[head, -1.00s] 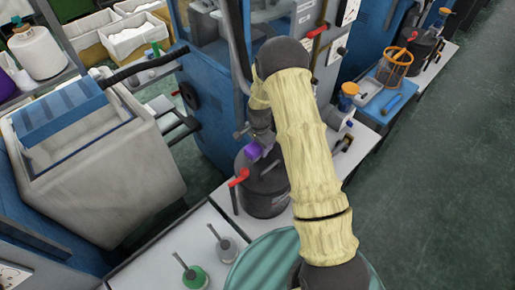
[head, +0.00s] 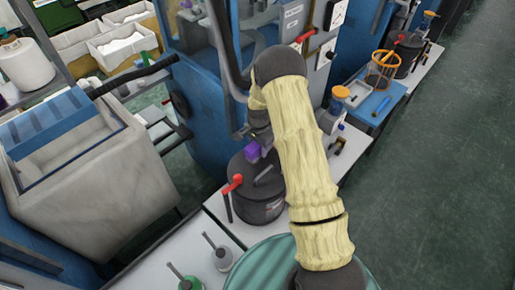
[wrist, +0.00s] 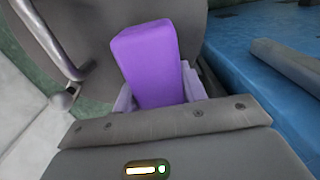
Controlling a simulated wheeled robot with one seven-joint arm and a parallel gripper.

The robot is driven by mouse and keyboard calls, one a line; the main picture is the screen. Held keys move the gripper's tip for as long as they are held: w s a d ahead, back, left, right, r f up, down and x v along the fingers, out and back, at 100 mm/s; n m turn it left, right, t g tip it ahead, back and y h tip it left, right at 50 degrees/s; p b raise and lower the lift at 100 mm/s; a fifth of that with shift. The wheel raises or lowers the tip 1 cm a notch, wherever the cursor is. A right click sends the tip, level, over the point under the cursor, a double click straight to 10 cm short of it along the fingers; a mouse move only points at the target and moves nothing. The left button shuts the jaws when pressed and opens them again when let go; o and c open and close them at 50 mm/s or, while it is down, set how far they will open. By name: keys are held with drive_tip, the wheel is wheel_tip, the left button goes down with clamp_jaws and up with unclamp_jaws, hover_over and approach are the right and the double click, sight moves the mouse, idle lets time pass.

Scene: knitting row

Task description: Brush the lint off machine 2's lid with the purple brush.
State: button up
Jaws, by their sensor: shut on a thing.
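The purple brush shows as a purple block (wrist: 147,68) standing up between the fingers of my gripper (wrist: 160,95) in the wrist view. In the head view a small purple part of the brush (head: 252,151) shows at the end of my cream-sleeved arm. My gripper is shut on it. A dark round machine (head: 258,205) with a grey lid (head: 262,172) and a red-handled lever stands just below the brush. I cannot tell whether the brush touches the lid. No machine number and no lint can be made out; my arm hides part of the lid.
A blue machine column (head: 205,115) stands behind the dark machine. A grey-white bin (head: 95,190) is at the left. Green and grey bottles (head: 217,252) stand on the white bench in front.

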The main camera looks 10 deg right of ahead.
sight(253, 149)
drive_tip(key=shift+s+d+f, duration=0.1)
drive_tip(key=shift+s+d, duration=0.15)
drive_tip(key=shift+s, duration=0.05)
drive_tip(key=shift+s+a+r, duration=0.1)
drive_tip(key=shift+s+a, duration=0.4)
drive_tip(key=shift+a, duration=0.35)
drive_tip(key=shift+s+a+r, duration=0.1)
drive_tip(key=shift+s+a, duration=0.35)
drive_tip(key=shift+a, duration=0.35)
drive_tip(key=shift+s+a+f, duration=0.1)
drive_tip(key=shift+s+a, duration=0.45)
drive_tip(key=shift+a, duration=0.25)
drive_tip(key=shift+s+a+f, duration=0.1)
drive_tip(key=shift+s+a, duration=0.45)
drive_tip(key=shift+a, duration=0.25)
drive_tip(key=shift+s+a, duration=0.1)
drive_tip(key=shift+s+a+r, duration=0.1)
drive_tip(key=shift+s+a, duration=0.4)
drive_tip(key=shift+a, duration=0.25)
drive_tip(key=shift+s+a, duration=0.45)
drive_tip(key=shift+a, duration=0.25)
